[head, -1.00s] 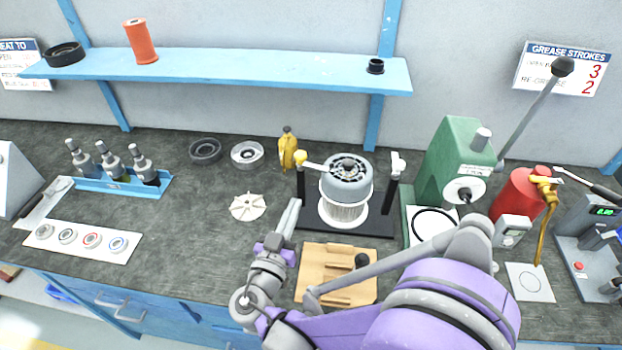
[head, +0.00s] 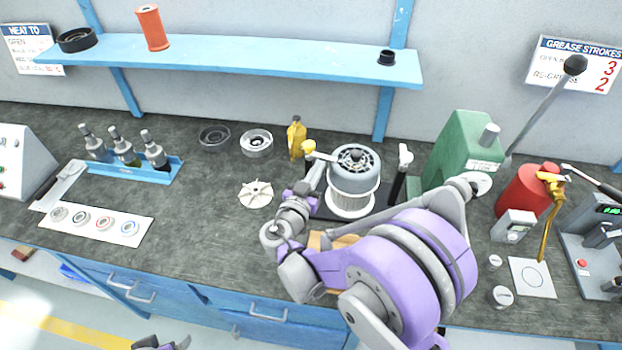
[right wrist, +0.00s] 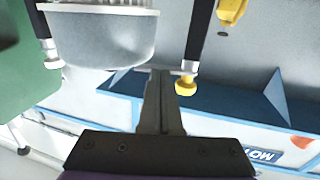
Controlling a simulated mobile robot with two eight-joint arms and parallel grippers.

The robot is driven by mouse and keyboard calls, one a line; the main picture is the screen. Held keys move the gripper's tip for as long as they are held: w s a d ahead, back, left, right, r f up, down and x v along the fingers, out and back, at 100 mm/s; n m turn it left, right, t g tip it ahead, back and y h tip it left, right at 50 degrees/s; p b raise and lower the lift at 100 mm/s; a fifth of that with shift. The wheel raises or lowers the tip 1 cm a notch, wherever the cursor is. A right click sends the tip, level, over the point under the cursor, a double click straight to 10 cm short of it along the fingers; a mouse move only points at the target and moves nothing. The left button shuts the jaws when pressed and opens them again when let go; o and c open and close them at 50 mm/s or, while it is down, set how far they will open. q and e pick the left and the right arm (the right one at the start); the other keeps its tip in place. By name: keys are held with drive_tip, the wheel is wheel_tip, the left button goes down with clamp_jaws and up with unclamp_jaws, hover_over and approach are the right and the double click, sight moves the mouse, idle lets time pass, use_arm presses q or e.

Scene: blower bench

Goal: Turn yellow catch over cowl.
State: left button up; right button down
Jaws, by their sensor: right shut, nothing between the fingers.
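The blower's round grey cowl (head: 356,163) sits above its white ribbed body between two black posts, and shows upside down in the right wrist view (right wrist: 100,35). The yellow catch (head: 308,147) is at the top of the left post, with a pale bar reaching toward the cowl. In the right wrist view its yellow knob (right wrist: 186,87) is just right of my fingertips. My right gripper (head: 321,170) is shut and empty, close beside the catch; contact is unclear. A white catch (head: 405,156) tops the right post. Part of my left gripper (head: 165,343) shows at the bottom edge.
A yellow bottle (head: 296,138) stands behind the catch. A pale impeller (head: 256,194) and two rings lie to the left. My right arm covers much of the wooden block (head: 318,240). A green press (head: 459,150) stands to the right.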

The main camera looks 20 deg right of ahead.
drive_tip(key=shift+w+d, duration=0.2)
drive_tip(key=shift+d, duration=0.05)
use_arm(q)
drive_tip(key=shift+s+a, duration=0.2)
drive_tip(key=shift+a, duration=0.05)
use_arm(e)
drive_tip(key=shift+w+d+r, duration=0.1)
drive_tip(key=shift+w+d, duration=0.05)
drive_tip(key=shift+d, duration=0.25)
drive_tip(key=shift+w+d+r, duration=0.1)
drive_tip(key=shift+w+d, duration=0.05)
drive_tip(key=shift+d, duration=0.25)
